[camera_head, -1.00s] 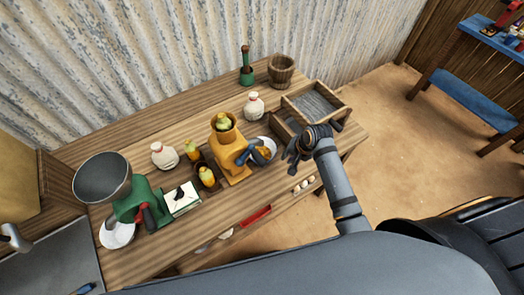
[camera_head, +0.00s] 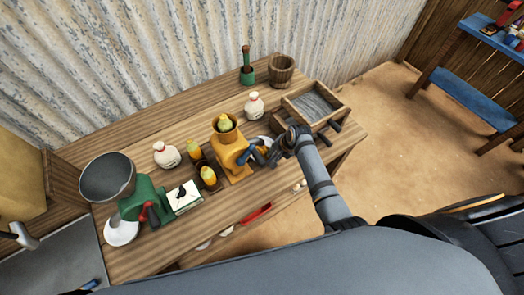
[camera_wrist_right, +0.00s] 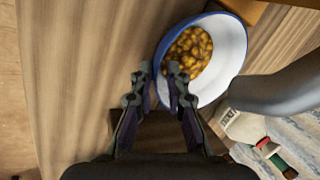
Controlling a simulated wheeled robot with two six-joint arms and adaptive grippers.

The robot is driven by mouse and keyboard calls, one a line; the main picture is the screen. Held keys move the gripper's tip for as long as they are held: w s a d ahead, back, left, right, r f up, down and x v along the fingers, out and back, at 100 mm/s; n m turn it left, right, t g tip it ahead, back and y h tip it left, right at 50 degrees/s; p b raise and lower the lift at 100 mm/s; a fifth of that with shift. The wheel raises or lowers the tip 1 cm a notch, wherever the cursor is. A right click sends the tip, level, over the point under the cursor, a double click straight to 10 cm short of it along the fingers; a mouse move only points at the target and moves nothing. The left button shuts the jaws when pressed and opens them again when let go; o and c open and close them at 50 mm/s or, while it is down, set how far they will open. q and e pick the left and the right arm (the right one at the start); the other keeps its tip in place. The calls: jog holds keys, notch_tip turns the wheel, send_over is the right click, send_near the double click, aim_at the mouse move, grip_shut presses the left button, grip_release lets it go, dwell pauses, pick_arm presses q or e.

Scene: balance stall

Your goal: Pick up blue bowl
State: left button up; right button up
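The blue bowl (camera_wrist_right: 232,58) is white inside with a blue rim and holds golden-brown kernels. It stands on the wooden table. In the head view only a sliver of the bowl (camera_head: 264,139) shows beside my right gripper (camera_head: 274,150), which hides most of it. In the wrist view my right gripper (camera_wrist_right: 158,75) is open at the bowl's near rim. One fingertip overlaps the inside of the bowl and the other lies outside the rim. I cannot tell whether they touch it. My left gripper is not in view.
A yellow grinder (camera_head: 230,152) with a blue handle stands just left of the bowl. A wooden divided tray (camera_head: 326,117) is to the right. A white jar (camera_head: 254,105) stands behind.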

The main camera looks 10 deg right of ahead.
jog(key=shift+x, duration=1.2)
grip_shut()
jog(key=shift+r, duration=0.1)
jog(key=shift+r, duration=0.45)
notch_tip(320, 180, up, 3)
jog(key=shift+f+b, duration=0.25)
jog(key=shift+b, duration=0.35)
jog(key=s+d+b, duration=0.3)
jog(key=s+d, duration=0.9)
jog(key=s, duration=0.1)
